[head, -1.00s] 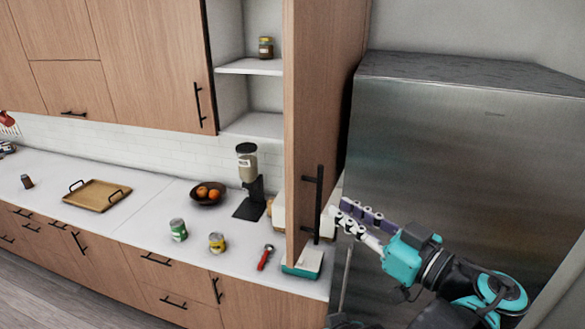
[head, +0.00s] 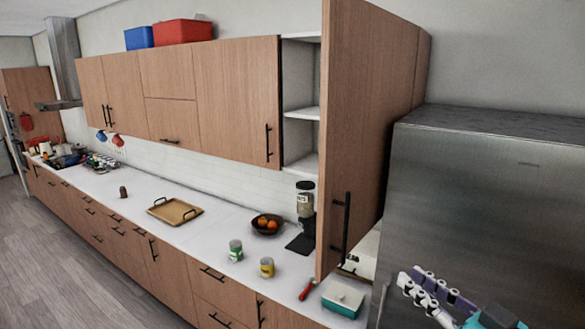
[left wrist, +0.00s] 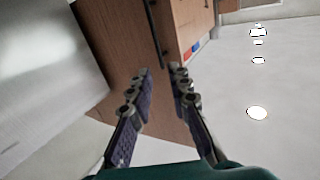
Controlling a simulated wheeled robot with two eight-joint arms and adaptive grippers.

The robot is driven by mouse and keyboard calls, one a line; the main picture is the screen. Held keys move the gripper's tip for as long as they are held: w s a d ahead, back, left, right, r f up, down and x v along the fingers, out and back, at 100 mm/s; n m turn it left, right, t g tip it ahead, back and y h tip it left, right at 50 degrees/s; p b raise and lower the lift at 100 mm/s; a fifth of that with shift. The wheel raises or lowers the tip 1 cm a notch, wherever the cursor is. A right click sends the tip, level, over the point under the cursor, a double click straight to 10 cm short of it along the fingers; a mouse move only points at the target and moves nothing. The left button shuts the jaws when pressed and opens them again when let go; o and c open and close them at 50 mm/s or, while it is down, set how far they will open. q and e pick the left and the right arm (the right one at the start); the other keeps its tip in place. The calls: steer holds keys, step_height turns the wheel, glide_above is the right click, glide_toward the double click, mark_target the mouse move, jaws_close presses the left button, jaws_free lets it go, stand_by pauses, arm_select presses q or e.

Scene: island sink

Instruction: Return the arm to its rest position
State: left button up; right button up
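My left gripper (head: 412,278) is at the lower right of the head view, in front of the fridge. Its two fingers are apart with nothing between them. In the left wrist view the open fingers (left wrist: 161,70) point towards a wooden cabinet front (left wrist: 125,35) with a black handle. In the head view the gripper is to the right of the open cabinet door (head: 362,130) and its black handle (head: 341,228), apart from the handle. My right gripper is not in view.
The steel fridge (head: 470,210) stands at the right. On the white counter (head: 195,235) are a tray (head: 176,212), a fruit bowl (head: 262,228), a dispenser (head: 305,205), green can (head: 235,250), yellow can (head: 267,267), red-handled tool (head: 307,290) and teal box (head: 343,300). Floor at left is clear.

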arm_select(q)
steer(key=w+a+f+m+g+h+b, duration=0.1)
steer(key=w+a+f+g+b, duration=0.2)
steer(key=a+f, duration=0.6)
steer(key=w+a+f+m+g+b, duration=0.1)
steer(key=w+a+f+g+b, duration=0.1)
steer(key=a+f+b, duration=0.55)
steer(key=w+a+f+m+g+h+b, duration=0.1)
steer(key=w+a+f+m+g+b, duration=0.15)
steer(key=a+f, duration=0.8)
steer(key=s+a+f+h+b, duration=0.2)
steer(key=s+a+f+b, duration=0.2)
steer(key=f, duration=0.6)
steer(key=s+a+f+g+h+b, duration=0.1)
steer(key=s+a+f+b, duration=0.2)
steer(key=f+b, duration=0.3)
steer(key=s+a+f+h+b, duration=0.2)
steer(key=s+a+f+b, duration=0.2)
steer(key=f, duration=1)
steer(key=shift+s+a+f+h+b, duration=0.35)
steer(key=shift+a+b, duration=0.25)
steer(key=shift+a, duration=0.15)
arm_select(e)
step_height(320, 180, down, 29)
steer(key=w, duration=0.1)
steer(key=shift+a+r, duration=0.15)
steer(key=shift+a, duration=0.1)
